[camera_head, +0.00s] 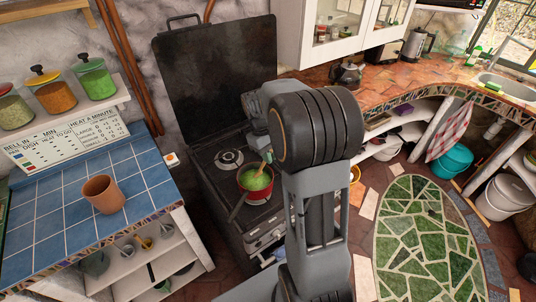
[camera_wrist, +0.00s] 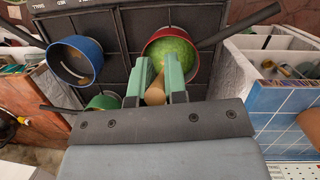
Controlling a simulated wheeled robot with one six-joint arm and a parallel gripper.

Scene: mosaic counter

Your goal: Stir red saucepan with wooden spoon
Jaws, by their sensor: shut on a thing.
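The red saucepan (camera_head: 259,196) stands on the stove top with green food in it, its dark handle toward the front left. It also shows in the wrist view (camera_wrist: 168,33), at top centre. The wooden spoon (camera_head: 262,169) leans in the saucepan, its lower end hidden in or behind the food. In the wrist view, the spoon's handle (camera_wrist: 155,93) is between the green fingers of my gripper (camera_wrist: 159,84), which is shut on it. The fingers overlap the saucepan's near edge in that view. In the head view my arm hides the gripper.
A blue saucepan (camera_wrist: 66,75) and a green saucepan (camera_wrist: 103,101) are also on the stove in the wrist view. The stove's raised lid (camera_head: 215,65) stands behind. A brown cup (camera_head: 103,194) is on the blue tiled counter (camera_head: 50,222) at left, with jars on a shelf above.

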